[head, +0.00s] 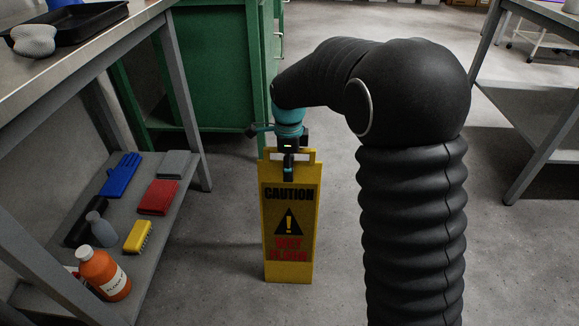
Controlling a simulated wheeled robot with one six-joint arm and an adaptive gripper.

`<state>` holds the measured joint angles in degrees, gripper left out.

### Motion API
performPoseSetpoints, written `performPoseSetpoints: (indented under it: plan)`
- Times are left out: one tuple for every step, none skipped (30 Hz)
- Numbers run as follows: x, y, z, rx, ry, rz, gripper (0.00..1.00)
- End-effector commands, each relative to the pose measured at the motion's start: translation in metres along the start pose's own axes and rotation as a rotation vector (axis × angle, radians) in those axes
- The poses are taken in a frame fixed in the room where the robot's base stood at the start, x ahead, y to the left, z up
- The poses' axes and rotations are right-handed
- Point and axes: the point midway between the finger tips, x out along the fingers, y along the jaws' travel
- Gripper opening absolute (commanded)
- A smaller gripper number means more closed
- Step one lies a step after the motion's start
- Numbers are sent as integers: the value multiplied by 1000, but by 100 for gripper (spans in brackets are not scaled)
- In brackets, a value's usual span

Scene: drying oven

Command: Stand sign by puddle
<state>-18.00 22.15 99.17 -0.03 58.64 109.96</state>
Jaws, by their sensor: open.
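The yellow caution sign (291,226) is upright on the grey floor in the middle of the head view. It has a black warning triangle, red lettering that is hard to read, and a handle slot at its top. My gripper (289,172) is at the top of the sign, overlapping the handle in the picture. It is open; I cannot tell whether it touches the handle. My black arm comes in from the right and partly blocks the view. I cannot make out a puddle on the visible floor.
A green cabinet (215,60) stands behind the sign. Another table (535,150) is at right. Floor around the sign looks clear.

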Motion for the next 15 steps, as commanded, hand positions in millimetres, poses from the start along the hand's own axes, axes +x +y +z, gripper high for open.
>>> performPoseSetpoints:
  plan:
    - [-4, 0, 0, 0, -1, -2, 50]
    - [-7, 0, 0, 0, -1, -2, 50]
    - [-12, 0, 0, 0, -1, -2, 50]
    - [-16, 0, 0, 0, -1, -2, 50]
    - [-21, -1, 0, 0, -1, -3, 50]
    - [-28, -1, 0, 0, -2, -4, 50]
    - [-34, -1, 0, 0, -2, -4, 50]
    - [-41, -1, 0, 0, -2, -5, 50]
    - [-49, -1, 0, 0, -1, -4, 50]
    - [-55, -1, 0, 0, -1, -4, 50]
    - [-61, -1, 0, 0, -2, -4, 50]
    - [-69, 0, 0, 0, -1, -3, 50]
    - [-75, -1, 0, 0, -2, -4, 50]
    - [-81, -1, 0, 0, -1, -4, 50]
    - [-88, -1, 0, 0, -1, -4, 50]
